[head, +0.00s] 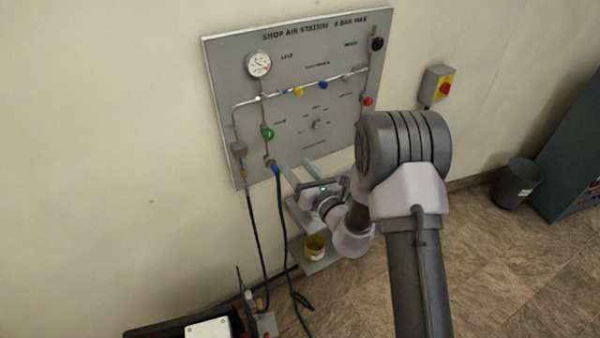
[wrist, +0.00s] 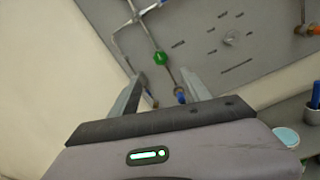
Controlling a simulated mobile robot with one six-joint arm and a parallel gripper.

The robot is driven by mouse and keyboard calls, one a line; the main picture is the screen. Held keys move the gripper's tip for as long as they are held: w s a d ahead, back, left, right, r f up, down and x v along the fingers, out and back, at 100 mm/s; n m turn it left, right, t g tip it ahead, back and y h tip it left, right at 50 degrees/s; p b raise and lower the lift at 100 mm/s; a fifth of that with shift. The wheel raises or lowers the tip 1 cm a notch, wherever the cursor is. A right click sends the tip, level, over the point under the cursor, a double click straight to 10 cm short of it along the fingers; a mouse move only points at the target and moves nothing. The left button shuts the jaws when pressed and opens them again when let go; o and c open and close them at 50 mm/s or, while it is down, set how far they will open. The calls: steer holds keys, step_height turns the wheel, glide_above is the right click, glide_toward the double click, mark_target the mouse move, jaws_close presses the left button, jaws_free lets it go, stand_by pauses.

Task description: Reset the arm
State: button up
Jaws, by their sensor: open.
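My arm reaches from the lower right toward the grey air station panel (head: 225,75) on the wall in the head view. My gripper (head: 295,168) is in front of the panel's lower edge, with its two fingers apart. In the wrist view my gripper (wrist: 160,85) is open, and nothing shows held between the fingers. Beyond the fingertips are a blue hose fitting (wrist: 180,95) and a green knob (wrist: 160,58). The head view shows the green knob (head: 268,133) and the blue fitting (head: 276,169) too. I cannot tell whether a fingertip touches the fitting.
A small shelf (head: 318,266) with a yellow cup (head: 315,246) is below my gripper. Dark hoses (head: 283,240) hang from the panel. The floor at the lower right is clear.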

steer(key=shift+s+d, duration=0.35)
steer(key=shift+s, duration=0.3)
steer(key=shift+a, duration=0.1)
